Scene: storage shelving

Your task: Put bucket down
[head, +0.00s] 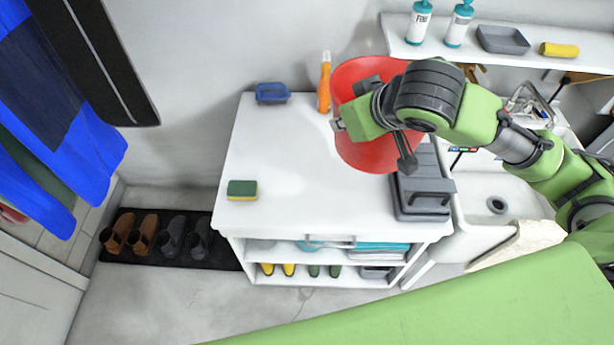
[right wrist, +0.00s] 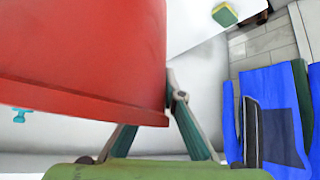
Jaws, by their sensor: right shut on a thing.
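A red bucket (head: 372,150) is at the back right of the white counter top (head: 275,150) in the head view. My right arm reaches over it from the right, and my right gripper (head: 365,112) is shut on the bucket and partly covers it. In the right wrist view the bucket (right wrist: 85,55) fills the upper left, with the gripper fingers (right wrist: 150,120) at its lower edge. I cannot tell whether its base touches the counter. My left gripper is not in view.
An orange bottle (head: 325,82) and a blue container (head: 272,93) stand at the counter's back. A grey toolbox (head: 420,190) is close to the bucket, right. A sponge (head: 242,190) lies front left. The counter's middle is clear. A sink (head: 485,195) adjoins right.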

